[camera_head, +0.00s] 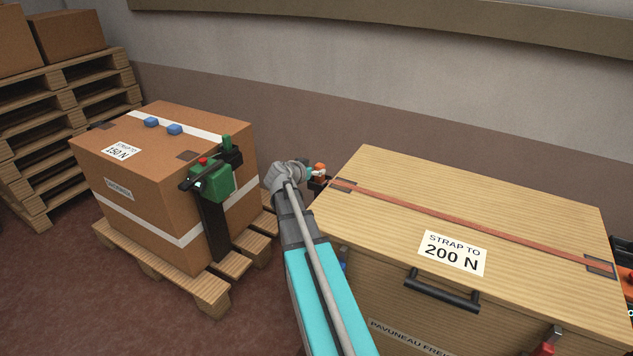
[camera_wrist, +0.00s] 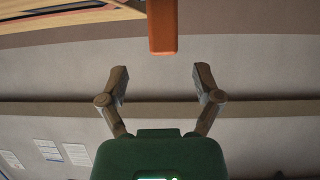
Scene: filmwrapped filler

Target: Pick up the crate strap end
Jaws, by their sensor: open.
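The wooden crate (camera_head: 400,200) stands at the right in the head view, with an orange-brown strap (camera_head: 470,225) across its lid. In the wrist view an orange strap end (camera_wrist: 162,28) hangs in from the top edge, centred between my fingers but beyond their tips. My gripper (camera_wrist: 161,78) is open, with nothing between its fingers. In the head view a small orange piece (camera_head: 320,170) shows just past my wrist at the crate's left edge; it looks like the strap end. My fingers are mostly hidden there.
A brown carton (camera_head: 130,195) with white bands sits on a pallet (camera_head: 200,285) at the left, with a green and black tool (camera_head: 212,180) at its side. Stacked pallets (camera_head: 65,105) stand behind. The wall (camera_head: 330,75) is behind the crate.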

